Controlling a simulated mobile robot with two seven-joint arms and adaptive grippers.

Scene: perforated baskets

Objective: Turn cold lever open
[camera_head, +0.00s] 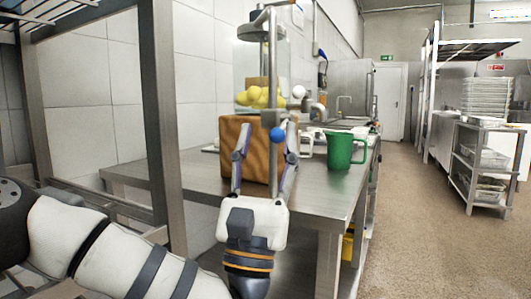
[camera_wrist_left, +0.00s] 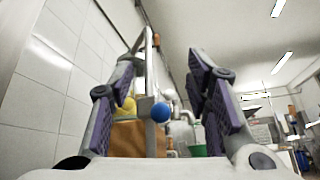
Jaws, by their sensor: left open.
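The cold lever appears as a blue ball knob (camera_head: 277,134) at the lower part of a grey metal tap post (camera_head: 272,60). The blue knob also shows in the left wrist view (camera_wrist_left: 160,112), between the fingers in the picture. My left gripper (camera_head: 265,135) is open, its two fingers pointing up and away over the steel table. The knob appears nearer the right finger in the head view, and no contact is visible. The exact depth gap between fingers and knob is hard to tell. My right gripper is not in view.
A wooden box (camera_head: 240,150) stands behind the fingers, with a clear container of yellow fruit (camera_head: 258,98) above it. A green jug (camera_head: 340,150) stands to the right on the steel table (camera_head: 190,180). A shelf post (camera_head: 162,120) rises at left.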

